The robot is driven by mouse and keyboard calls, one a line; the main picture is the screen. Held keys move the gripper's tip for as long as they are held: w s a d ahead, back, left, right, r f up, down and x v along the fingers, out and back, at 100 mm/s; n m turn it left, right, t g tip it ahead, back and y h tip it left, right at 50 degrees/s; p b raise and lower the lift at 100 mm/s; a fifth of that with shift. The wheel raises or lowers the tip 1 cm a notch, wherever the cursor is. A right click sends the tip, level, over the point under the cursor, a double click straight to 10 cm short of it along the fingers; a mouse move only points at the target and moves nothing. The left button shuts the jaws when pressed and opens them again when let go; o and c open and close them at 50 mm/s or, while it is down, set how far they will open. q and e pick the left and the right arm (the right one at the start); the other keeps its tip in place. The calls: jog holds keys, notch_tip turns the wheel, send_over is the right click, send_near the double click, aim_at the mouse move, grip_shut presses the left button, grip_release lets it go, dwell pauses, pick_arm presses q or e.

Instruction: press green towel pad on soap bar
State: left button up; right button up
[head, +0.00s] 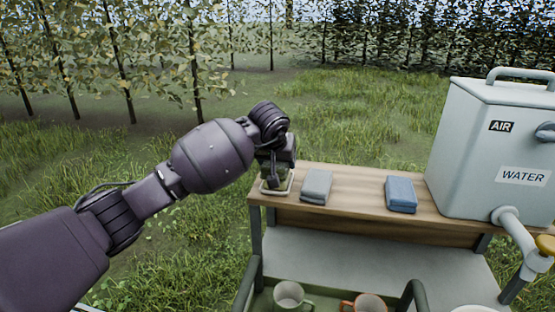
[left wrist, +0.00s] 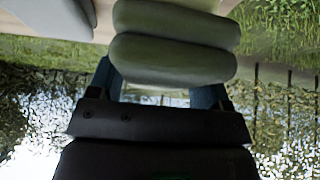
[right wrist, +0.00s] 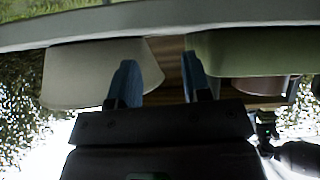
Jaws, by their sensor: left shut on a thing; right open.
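My left gripper (head: 276,168) is over the left end of the wooden shelf, directly above a pale-rimmed soap dish (head: 278,191). It is shut on the green towel pad (left wrist: 172,58), which shows as thick, rounded grey-green layers between the fingers in the left wrist view. In the head view the gripper mostly hides the pad. The soap bar cannot be made out, and I cannot tell whether the pad touches it. My right gripper (right wrist: 162,85) is open and empty in the right wrist view, and out of the head view.
A folded grey towel (head: 316,187) lies just right of the dish, and a blue one (head: 401,194) farther right. A large water tank (head: 485,150) stands at the right end. Mugs, one white (head: 289,296) and one orange-brown (head: 368,305), stand below. Bare wood (head: 358,190) separates the towels.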

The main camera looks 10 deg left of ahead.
pick_arm(q)
jog(key=shift+f+b, duration=0.35)
jog(key=shift+f, duration=0.15)
dwell(0.9)
jog(key=shift+r, duration=0.1)
jog(key=shift+r+p, duration=1.35)
jog(key=shift+r, duration=2.1)
